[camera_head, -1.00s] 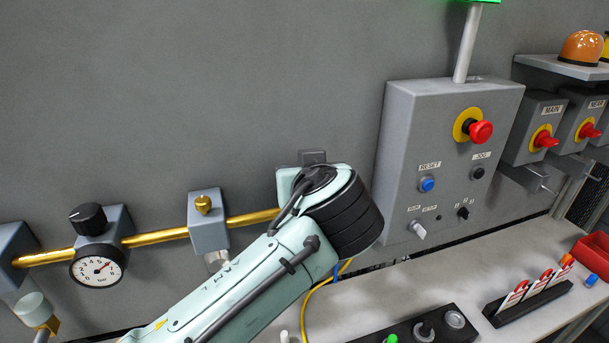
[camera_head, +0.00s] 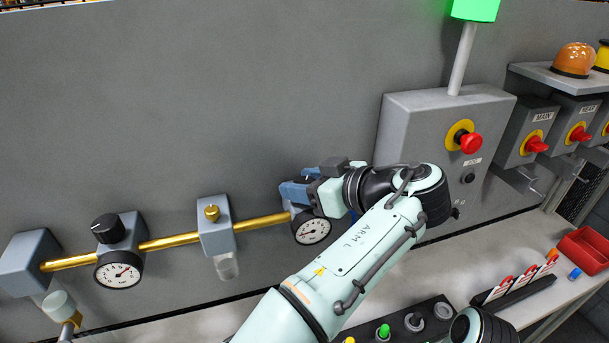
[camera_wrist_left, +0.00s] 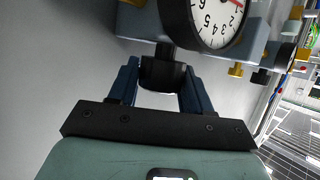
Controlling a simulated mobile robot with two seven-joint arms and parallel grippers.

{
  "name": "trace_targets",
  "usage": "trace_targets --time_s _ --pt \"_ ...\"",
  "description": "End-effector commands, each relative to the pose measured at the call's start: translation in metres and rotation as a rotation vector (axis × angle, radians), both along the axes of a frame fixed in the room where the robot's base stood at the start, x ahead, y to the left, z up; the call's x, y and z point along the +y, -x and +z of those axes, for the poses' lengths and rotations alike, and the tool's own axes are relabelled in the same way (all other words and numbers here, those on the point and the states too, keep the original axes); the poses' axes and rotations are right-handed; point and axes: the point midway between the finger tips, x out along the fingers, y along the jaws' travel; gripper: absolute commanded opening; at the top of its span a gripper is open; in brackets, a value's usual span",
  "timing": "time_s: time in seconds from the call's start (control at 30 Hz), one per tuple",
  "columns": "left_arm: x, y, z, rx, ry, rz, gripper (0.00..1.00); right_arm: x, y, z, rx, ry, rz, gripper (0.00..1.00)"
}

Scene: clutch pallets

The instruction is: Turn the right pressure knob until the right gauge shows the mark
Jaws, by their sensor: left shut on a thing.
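The right gauge (camera_head: 313,231) is a round white dial with a black rim, partly behind my left wrist. It shows large and rotated in the left wrist view (camera_wrist_left: 218,18), cut off at the top, with part of a red needle in sight. No target mark can be made out. The right pressure knob (camera_wrist_left: 163,73) is black and sits between the two blue fingers of my left gripper (camera_head: 297,190), which is shut on it. In the head view the gripper hides the knob. My right gripper is not in view.
A brass pipe (camera_head: 175,240) links the left gauge (camera_head: 119,270) with its black knob (camera_head: 108,228), a grey valve block (camera_head: 216,235) and the right regulator. A grey control box (camera_head: 425,130) stands right of my wrist. The bench (camera_head: 500,240) below holds a button panel and a red bin (camera_head: 583,250).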

Motion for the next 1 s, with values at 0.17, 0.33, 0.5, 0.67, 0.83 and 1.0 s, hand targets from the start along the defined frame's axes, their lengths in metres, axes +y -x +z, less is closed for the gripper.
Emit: trace_targets --time_s 0.17,0.33,0.5,0.67,0.83,1.0 --pt "-0.0001 -0.0003 -0.0012 0.003 0.0 0.023 0.18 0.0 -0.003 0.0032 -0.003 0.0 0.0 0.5" --pt "0.0001 -0.0002 -0.002 0.004 0.0 0.026 0.18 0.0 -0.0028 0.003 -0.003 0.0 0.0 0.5" --pt "0.0002 -0.0003 -0.0024 0.004 0.0 0.026 0.18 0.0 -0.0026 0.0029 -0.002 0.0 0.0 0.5" --pt "0.0002 -0.0003 -0.0023 0.004 -0.001 0.024 0.7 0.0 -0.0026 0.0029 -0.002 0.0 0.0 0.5" --pt "0.0003 -0.0002 -0.0015 0.002 0.001 0.024 0.7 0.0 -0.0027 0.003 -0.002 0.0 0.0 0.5" --pt "-0.0051 0.0032 0.002 0.0 0.001 0.022 0.7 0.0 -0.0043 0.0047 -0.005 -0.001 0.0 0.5"
